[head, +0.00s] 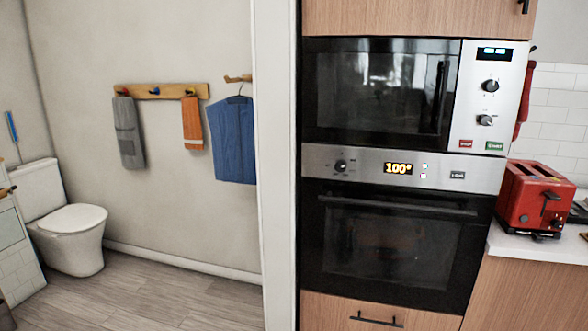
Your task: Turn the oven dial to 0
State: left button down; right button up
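The oven (385,250) is built into a wooden cabinet, with its black glass door closed. On the steel panel above the door is the oven dial (341,166), a small dark round knob at the left. Beside it, the oven display (398,168) reads 100° in orange. The dial's exact pointer direction is too small to tell. Neither of my grippers shows in the head view.
A microwave (380,95) with two knobs sits above the oven. A red toaster (536,197) stands on the white counter at right. A white wall edge (279,200) borders the cabinet at left, with a toilet (75,230) beyond.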

aim_at(341, 165)
jog(key=u, duration=1)
jog(key=i, duration=1.4)
jog(key=z, duration=0.95)
jog(key=i, duration=0.3)
jog(key=u, duration=0.05)
